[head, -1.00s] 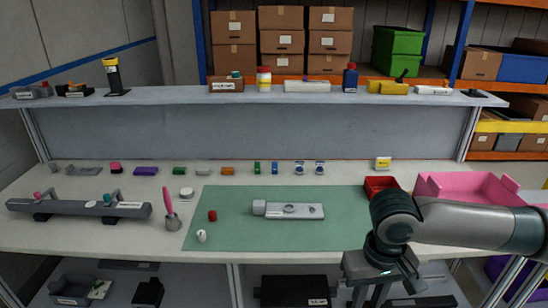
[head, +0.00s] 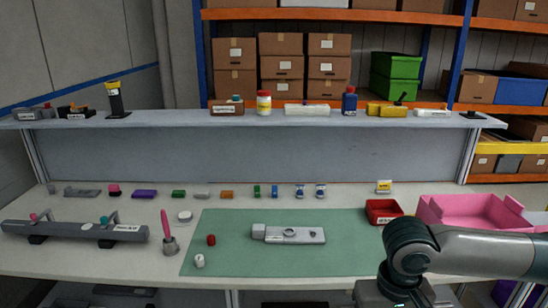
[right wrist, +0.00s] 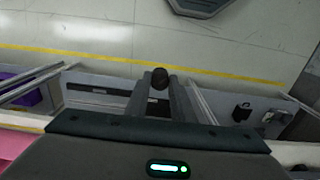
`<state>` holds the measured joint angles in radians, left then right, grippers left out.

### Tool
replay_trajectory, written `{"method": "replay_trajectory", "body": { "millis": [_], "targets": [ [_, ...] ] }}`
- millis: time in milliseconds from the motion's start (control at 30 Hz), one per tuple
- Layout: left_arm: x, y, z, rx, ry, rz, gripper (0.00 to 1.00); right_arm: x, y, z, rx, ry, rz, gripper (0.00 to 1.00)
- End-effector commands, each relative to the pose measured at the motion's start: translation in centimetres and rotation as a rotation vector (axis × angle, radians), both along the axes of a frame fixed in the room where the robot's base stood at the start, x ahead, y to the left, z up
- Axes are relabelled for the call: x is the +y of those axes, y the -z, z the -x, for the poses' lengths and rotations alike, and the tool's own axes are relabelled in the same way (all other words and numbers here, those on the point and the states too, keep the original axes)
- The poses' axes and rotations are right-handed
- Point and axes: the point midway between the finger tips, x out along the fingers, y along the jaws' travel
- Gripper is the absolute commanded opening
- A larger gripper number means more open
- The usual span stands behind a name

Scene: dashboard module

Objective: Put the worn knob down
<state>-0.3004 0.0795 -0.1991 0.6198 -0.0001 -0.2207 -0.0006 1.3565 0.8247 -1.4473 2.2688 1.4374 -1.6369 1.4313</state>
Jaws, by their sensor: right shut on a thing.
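The worn knob (right wrist: 160,78) is a small dark round piece. In the right wrist view it sits between the fingertips of my right gripper (right wrist: 161,90), which is shut on it. The knob is held in the air, with the floor beyond it. In the head view my right arm reaches in from the right, at the bench's front edge. Its gripper is cut off by the bottom edge there, so the knob is hidden in that view. My left gripper is in neither view.
A grey module (head: 288,234) lies on a green mat (head: 225,262). A small red tray (head: 383,211) and a larger pink bin (head: 470,215) stand at the right. A dark grey rack (head: 75,232) and a pink-handled tool (head: 167,232) are at the left. Several small coloured parts line the back.

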Motion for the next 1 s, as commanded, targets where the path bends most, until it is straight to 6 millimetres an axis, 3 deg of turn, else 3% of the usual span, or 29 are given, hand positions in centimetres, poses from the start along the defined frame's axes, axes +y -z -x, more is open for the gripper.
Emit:
{"method": "replay_trajectory", "body": {
  "millis": [167,367,800,1000],
  "targets": [
    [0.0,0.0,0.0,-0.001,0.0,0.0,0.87,0.0,0.2,0.1,0.001,0.0,0.0,0.01],
    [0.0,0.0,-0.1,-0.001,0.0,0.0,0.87,0.1,2.2,0.3,0.005,-0.002,-0.003,0.01],
    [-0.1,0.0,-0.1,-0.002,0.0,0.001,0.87,0.2,11.7,2.7,0.006,-0.004,-0.006,0.01],
    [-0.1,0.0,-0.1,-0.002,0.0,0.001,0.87,0.1,14.4,3.8,0.003,0.0,-0.002,0.01]
  ]
}}
